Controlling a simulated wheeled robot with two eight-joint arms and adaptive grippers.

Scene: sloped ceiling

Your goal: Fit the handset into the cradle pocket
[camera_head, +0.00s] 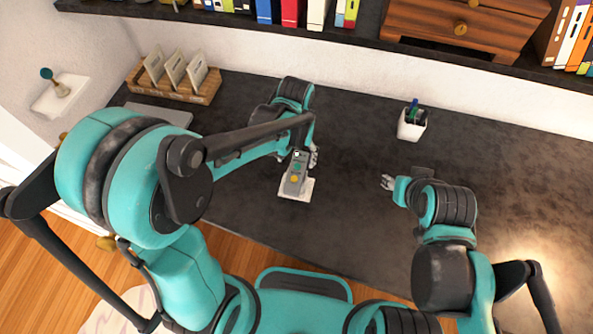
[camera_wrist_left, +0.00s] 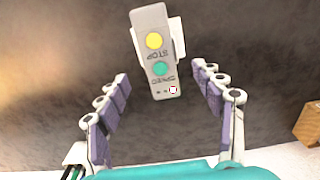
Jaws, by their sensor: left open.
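The handset (camera_head: 293,181) is grey with a yellow and a green button. It stands at the white cradle (camera_head: 306,190) near the table's front edge. In the left wrist view the handset (camera_wrist_left: 152,24) covers most of the cradle (camera_wrist_left: 175,32), whose white edge shows behind it. I cannot tell how deep the handset sits in the pocket. My left gripper (camera_head: 313,156) is open beside the top of the handset. In the left wrist view its fingers (camera_wrist_left: 161,76) lie on both sides of the handset's near end, apart from it. My right gripper (camera_head: 387,182) hovers right of the cradle, empty; its opening is unclear.
A white pen cup (camera_head: 411,124) stands at the back right. A wooden rack (camera_head: 203,91) with several upright cards is at the back left, with a grey flat thing (camera_head: 160,116) before it. A shelf (camera_head: 340,35) overhangs the back. The table's middle and right are mostly clear.

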